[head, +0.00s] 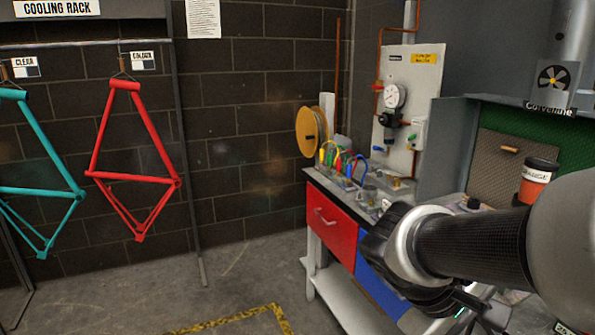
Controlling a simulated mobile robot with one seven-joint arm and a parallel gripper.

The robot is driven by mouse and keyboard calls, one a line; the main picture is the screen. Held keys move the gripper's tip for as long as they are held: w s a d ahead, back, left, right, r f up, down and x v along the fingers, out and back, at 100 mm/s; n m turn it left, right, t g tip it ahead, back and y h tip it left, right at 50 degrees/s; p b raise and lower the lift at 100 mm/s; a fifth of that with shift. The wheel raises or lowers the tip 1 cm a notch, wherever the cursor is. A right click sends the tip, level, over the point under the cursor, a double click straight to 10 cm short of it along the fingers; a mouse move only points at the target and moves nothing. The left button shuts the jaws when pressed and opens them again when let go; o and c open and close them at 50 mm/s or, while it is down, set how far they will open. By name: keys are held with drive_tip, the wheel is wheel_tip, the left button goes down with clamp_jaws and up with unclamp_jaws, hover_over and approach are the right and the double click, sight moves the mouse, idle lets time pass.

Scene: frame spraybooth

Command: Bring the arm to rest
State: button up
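My arm reaches in from the right edge, with a pale rounded joint, a dark woven tube and a grey-ringed joint. It bends at that ring and folds down and back to the right, in front of the workbench. Dark parts low in the view, beside a small green light, look like my gripper (478,318). They are partly hidden by the arm and cut by the bottom edge, so its fingers cannot be made out. I see nothing clearly held.
The workbench (325,190) with a red drawer (332,222) stands behind my arm. An orange cup (536,181) is near the green-backed booth (575,131). A teal frame (45,152) and a red frame (134,177) hang at left. The floor between is clear, with yellow-black tape (235,318).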

drive_tip(key=a+r+m+t+y, duration=0.45)
drive_tip(key=a+y, duration=0.35)
drive_tip(key=a, duration=0.5)
wheel_tip(320, 180, up, 18)
drive_tip(key=p, duration=1.8)
drive_tip(key=shift+s+f, duration=0.2)
drive_tip(key=shift+s, duration=0.25)
drive_tip(key=shift+a+n+t, duration=0.1)
drive_tip(key=shift+n+t, duration=0.15)
